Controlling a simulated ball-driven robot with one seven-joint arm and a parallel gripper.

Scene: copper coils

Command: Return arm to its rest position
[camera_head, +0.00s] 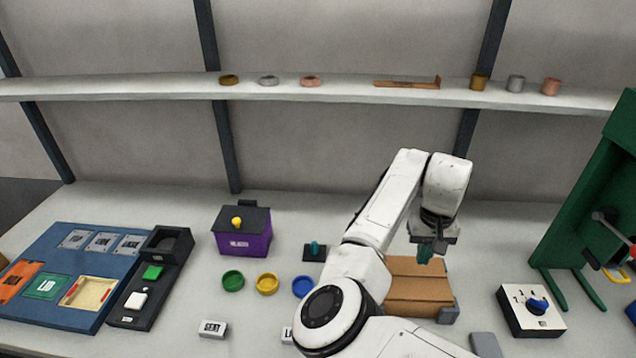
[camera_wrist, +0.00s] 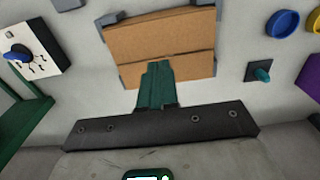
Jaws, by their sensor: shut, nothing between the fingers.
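My white arm reaches over the table in the head view, bent at the elbow with its wrist pointing down. My gripper (camera_head: 425,254) hangs above a brown cardboard box (camera_head: 418,298). Its green fingers are together with nothing between them. In the wrist view the closed fingers of my gripper (camera_wrist: 156,86) show in front of the cardboard box (camera_wrist: 160,42), whose two flaps meet at a seam. I cannot tell the exact gap between the fingertips and the box. Part of the box is hidden behind my arm in the head view.
A white box with a blue knob (camera_head: 537,305) and a green machine (camera_head: 590,190) stand to the right. Green (camera_head: 233,281), yellow (camera_head: 267,284) and blue rings (camera_head: 303,287), a purple box (camera_head: 243,240) and a blue board (camera_head: 60,313) lie left. A shelf (camera_head: 150,88) runs behind.

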